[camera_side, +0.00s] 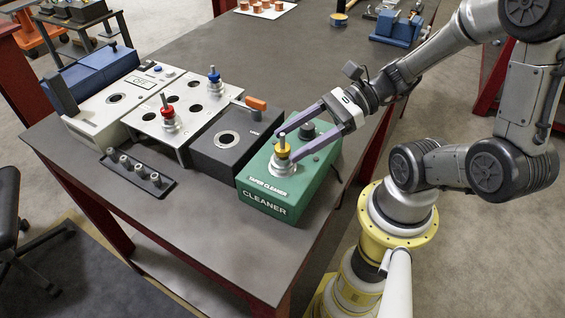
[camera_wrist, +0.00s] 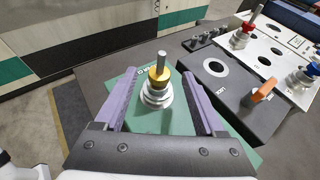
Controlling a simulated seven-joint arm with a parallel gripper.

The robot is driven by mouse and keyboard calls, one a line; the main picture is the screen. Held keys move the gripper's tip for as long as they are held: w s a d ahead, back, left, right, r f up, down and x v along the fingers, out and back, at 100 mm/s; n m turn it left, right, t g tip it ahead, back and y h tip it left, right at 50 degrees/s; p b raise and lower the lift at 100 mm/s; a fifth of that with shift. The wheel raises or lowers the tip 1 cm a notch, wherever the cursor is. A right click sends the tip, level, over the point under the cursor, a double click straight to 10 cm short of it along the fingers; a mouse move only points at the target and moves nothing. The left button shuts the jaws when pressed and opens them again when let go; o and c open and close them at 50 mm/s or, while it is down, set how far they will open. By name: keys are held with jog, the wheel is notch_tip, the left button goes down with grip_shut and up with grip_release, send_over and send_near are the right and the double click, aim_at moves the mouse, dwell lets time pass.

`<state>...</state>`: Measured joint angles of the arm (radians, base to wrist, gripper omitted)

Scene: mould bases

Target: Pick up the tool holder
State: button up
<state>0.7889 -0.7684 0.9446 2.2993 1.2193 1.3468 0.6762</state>
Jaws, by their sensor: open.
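A tool holder (camera_side: 283,155) with a yellow ring, a grey pin on top and a silver base stands upright in the green taper cleaner box (camera_side: 268,206). In the wrist view the same tool holder (camera_wrist: 157,88) stands between the two purple fingers of my gripper (camera_wrist: 160,88). My gripper (camera_side: 288,143) is open, with one finger on each side of the holder. In the wrist view there is a gap between the holder and each finger. The holder's lower end is hidden in the cleaner.
Left of the cleaner are a dark box (camera_side: 238,165) with an orange handle (camera_side: 256,103) and a white plate with a red holder (camera_side: 168,112) and a blue holder (camera_side: 214,80). A black rack (camera_side: 137,175) lies in front. The table's front left is clear.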

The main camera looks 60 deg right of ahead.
aim_at(280, 148)
jog(key=shift+x, duration=3.1)
grip_shut()
